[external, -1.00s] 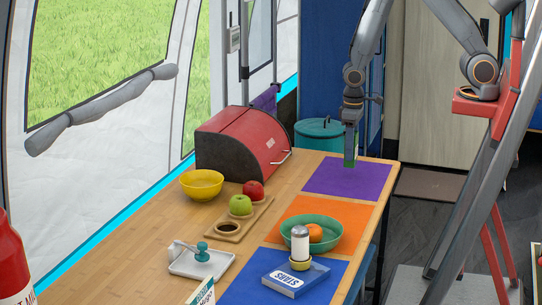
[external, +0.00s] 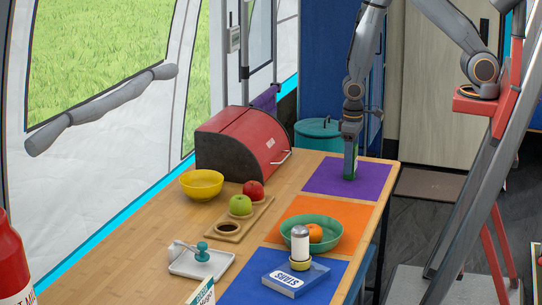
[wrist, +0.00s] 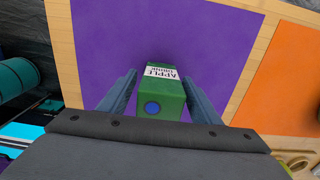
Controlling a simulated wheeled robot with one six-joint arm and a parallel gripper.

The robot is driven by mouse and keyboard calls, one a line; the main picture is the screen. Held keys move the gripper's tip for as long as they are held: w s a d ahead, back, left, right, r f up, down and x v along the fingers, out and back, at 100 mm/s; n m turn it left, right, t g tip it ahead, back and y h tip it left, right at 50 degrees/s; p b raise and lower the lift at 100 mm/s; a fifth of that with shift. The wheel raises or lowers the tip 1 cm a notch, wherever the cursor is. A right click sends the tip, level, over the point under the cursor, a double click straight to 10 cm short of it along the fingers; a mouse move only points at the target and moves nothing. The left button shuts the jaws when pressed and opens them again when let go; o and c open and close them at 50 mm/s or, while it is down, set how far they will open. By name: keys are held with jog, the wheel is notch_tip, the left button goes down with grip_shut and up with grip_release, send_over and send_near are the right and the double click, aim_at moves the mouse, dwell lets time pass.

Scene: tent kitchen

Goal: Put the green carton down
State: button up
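The green carton (wrist: 165,105), labelled as apple juice with a blue cap, is between the two fingers of my gripper (wrist: 160,84) in the wrist view. The carton is upright. Its base is at or very near the mat; I cannot tell whether it touches.
The orange mat (external: 355,214) bears a green bowl (external: 290,232) with an orange. A red bread box (external: 250,150) stands left of the purple mat. A wooden tray (external: 232,235) with apples is nearer. The purple mat around the carton is clear.

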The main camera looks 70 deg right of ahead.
jog(key=shift+r, duration=0.1)
notch_tip(320, 180, up, 12)
jog(key=shift+f+b, duration=0.25)
jog(key=shift+b, duration=0.6)
jog(key=shift+r, duration=0.25)
jog(key=shift+t, duration=0.4)
jog(key=s+d+r, duration=0.1)
jog(key=s+d, duration=0.1)
jog(key=d, duration=0.1)
jog(key=s+d+r, duration=0.2)
jog(key=s+d, duration=0.1)
jog(key=s+d+r, duration=0.1)
jog(key=s+d, duration=0.2)
jog(key=d, duration=0.1)
jog(key=shift+r, duration=0.15)
jog(key=shift+c, duration=0.7)
